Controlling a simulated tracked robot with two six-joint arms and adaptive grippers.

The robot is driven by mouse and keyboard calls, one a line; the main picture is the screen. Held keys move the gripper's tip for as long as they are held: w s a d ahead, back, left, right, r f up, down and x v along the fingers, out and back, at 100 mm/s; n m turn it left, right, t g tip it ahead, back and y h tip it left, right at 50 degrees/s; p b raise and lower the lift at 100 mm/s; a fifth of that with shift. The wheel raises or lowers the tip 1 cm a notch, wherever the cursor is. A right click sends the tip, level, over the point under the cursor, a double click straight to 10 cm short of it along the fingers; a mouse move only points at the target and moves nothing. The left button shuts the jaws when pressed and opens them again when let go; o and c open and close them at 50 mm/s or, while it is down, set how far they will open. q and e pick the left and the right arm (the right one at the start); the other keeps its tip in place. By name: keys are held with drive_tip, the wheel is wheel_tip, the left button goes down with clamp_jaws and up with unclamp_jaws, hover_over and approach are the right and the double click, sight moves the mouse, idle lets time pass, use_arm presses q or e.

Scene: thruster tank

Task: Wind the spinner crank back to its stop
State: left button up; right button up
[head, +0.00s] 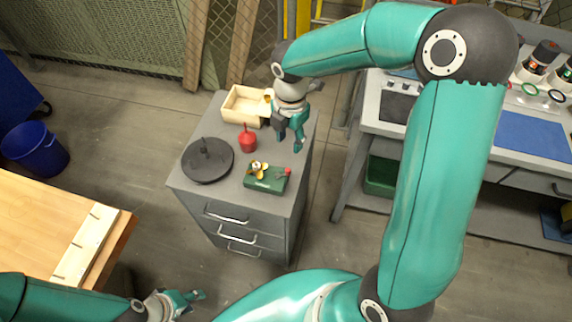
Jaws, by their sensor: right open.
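The spinner is a small dark green box (266,180) on the grey drawer cabinet. A gold-and-white bladed propeller (258,170) sits at its left. A small crank with a red knob (287,171) is at its right, the knob at the upper right. My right gripper (291,141) is open and empty, pointing down above the cabinet behind the box, apart from the crank. My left gripper (188,299) is low at the bottom of the view, away from the cabinet; its opening is too small to judge.
A dark round disc with a post (208,160), a red bottle-like item (248,140) and a wooden tray (241,107) share the cabinet top (226,194). A wooden table (50,215) stands at left, a workbench (390,125) at right. A blue bin (35,150) is on the floor.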

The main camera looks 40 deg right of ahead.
sight(288, 169)
wheel_tip(288, 169, down, 14)
drive_tip(key=shift+w+a, duration=0.1)
drive_tip(key=shift+a, duration=0.05)
idle(0.3)
clamp_jaws()
